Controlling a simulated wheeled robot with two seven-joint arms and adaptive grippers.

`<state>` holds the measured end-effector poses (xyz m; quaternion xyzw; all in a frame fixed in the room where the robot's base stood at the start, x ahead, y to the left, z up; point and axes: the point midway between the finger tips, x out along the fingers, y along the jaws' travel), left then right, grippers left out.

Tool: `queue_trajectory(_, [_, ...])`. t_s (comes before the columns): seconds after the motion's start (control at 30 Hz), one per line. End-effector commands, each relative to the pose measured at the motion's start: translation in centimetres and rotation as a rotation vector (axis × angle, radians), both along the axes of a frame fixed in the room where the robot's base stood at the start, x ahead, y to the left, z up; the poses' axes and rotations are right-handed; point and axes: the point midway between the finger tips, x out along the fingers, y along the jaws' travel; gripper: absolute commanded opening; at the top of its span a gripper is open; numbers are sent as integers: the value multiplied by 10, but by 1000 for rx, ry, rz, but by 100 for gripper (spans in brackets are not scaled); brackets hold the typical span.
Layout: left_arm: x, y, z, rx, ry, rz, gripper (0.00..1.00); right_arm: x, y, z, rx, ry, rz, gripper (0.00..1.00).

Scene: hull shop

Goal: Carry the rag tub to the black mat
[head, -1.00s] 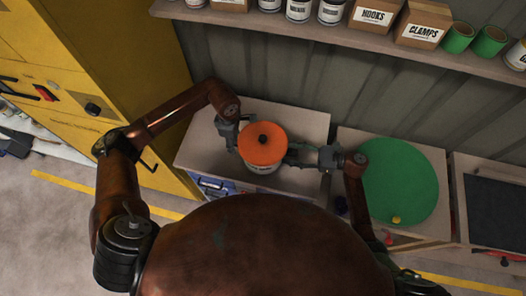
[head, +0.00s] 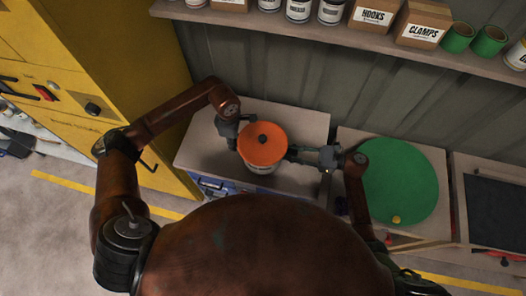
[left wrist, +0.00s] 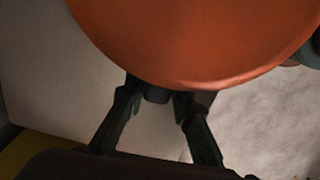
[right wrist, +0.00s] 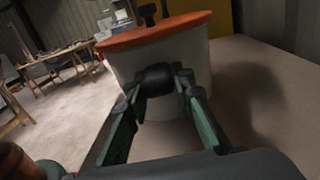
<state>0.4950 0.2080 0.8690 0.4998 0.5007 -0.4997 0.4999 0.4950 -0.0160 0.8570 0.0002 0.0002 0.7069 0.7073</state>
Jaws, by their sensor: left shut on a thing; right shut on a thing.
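The rag tub (head: 259,168) is a pale round tub with an orange lid and a dark knob, upright at the left bench. Its wall also shows in the right wrist view (right wrist: 192,62). My left gripper (head: 239,137) is shut on its left side, and my right gripper (head: 294,153) is shut on its right side. In the right wrist view my fingers (right wrist: 158,84) close on a dark side grip. In the left wrist view the lid hides most of the tub above my fingers (left wrist: 158,97). The black mat (head: 495,208) lies on the far right bench, empty where visible.
A round green mat (head: 398,180) with a small yellow object (head: 396,219) lies on the middle bench, between the tub and the black mat. A shelf with boxes and cans (head: 400,28) runs along the wall above. A yellow cabinet (head: 110,70) stands left.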

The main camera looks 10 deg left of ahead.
Motion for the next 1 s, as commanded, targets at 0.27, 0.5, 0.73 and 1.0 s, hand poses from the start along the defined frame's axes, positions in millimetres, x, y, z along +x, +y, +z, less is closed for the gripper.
queue_trajectory(0.27, [0,-1,1,-2,-1,-1,0,0,2,0,0,0,2,0])
queue_trajectory(0.5, [1,-2,4,-4,-4,-1,0,0,2,5,4,-3,3,0])
queue_trajectory(0.73, [1,-2,18,-5,-9,-2,0,0,2,19,4,-8,3,0])
queue_trajectory(1.0, [2,-2,44,-5,-16,-2,0,1,2,44,4,-15,3,0])
